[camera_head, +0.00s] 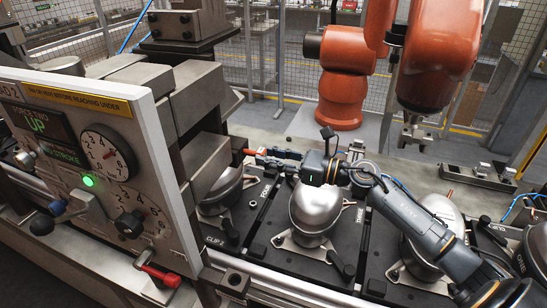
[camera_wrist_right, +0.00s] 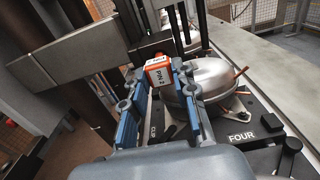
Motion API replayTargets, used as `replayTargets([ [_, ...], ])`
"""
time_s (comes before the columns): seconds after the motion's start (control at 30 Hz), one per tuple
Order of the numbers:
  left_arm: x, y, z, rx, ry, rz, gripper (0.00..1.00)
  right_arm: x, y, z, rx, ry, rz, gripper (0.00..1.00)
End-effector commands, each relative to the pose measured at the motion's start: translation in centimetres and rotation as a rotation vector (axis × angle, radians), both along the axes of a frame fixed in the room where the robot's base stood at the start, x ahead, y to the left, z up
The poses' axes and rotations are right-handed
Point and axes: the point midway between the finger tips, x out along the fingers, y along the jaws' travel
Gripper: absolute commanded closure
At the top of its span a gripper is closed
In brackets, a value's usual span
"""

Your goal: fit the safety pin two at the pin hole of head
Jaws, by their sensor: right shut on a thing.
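My right gripper (camera_head: 268,155) reaches in from the right, beside the grey blocks of the press head (camera_head: 206,160). In the wrist view it (camera_wrist_right: 158,88) is shut on safety pin two (camera_wrist_right: 159,76), an orange and white block marked PIN 2. The pin's red end (camera_head: 249,152) also shows in the head view, close to the grey blocks. The pin's shaft and the pin hole are hidden, so I cannot tell whether the pin is in the hole. My left gripper is not in view.
Silver compressors (camera_head: 316,205) stand on dark pallets below my right arm. A control panel (camera_head: 95,165) with gauge and knobs is at left, with a red-handled part (camera_head: 158,273) at its lower edge. An orange robot arm (camera_head: 341,85) stands behind the line.

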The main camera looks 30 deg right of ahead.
Motion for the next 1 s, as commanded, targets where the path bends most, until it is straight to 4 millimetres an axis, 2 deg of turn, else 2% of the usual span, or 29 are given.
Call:
replayTargets([
  [1.0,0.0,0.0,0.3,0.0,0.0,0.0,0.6,2.0,1.7,0.1,0.001,-0.003,0.0,1.0],
])
